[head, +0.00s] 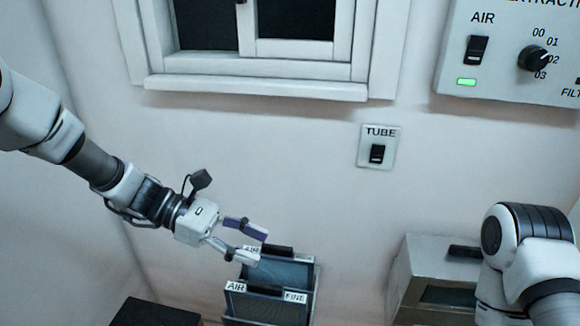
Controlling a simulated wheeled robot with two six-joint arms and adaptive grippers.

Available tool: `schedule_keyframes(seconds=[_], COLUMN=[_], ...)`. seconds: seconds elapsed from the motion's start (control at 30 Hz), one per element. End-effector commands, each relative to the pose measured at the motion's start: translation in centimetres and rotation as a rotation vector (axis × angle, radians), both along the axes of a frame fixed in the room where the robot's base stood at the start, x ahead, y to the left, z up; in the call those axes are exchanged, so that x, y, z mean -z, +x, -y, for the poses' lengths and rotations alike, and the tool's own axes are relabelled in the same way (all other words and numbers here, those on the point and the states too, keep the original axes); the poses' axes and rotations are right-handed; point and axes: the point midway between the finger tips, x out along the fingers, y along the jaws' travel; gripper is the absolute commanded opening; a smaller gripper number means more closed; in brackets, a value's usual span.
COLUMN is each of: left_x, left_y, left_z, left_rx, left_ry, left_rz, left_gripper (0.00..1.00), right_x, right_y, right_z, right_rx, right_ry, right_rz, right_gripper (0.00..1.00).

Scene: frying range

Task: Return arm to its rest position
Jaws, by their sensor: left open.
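My left gripper (249,244) is open and empty, and its arm comes in from the left. Its fingertips are just above and at the left of the rack of filters (315,290), near the back AIR label. I cannot tell from this view whether a fingertip touches the rack. My right arm (525,255) shows at the lower right, in front of the metal box; its gripper is not in the picture.
A metal box (402,285) with a dark handle stands at the lower right. A dark box (155,312) is at the lower left. On the wall are a TUBE switch (377,153), a control panel (505,92) with a green light, and a window (255,88).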

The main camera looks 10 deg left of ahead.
Motion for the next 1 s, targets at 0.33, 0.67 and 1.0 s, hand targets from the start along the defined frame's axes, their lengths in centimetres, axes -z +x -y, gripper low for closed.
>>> schedule_keyframes(seconds=[0.33,0.67,1.0], left_x=[16.5,32.6,36.5], left_y=[-11.0,-30.6,-21.5], left_z=[1.1,-9.9,-11.4], left_rx=[0.187,0.959,1.278], left_ry=[0.181,0.725,0.918], left_rz=[-0.389,-0.055,0.913], left_gripper=[0.47,0.47,0.47], right_x=[0.0,0.0,0.0], right_y=[0.0,0.0,0.0], right_z=[0.0,0.0,0.0], right_rx=[0.0,0.0,0.0], right_ry=[0.0,0.0,0.0], right_rz=[0.0,0.0,0.0], right_gripper=[0.0,0.0,0.0])
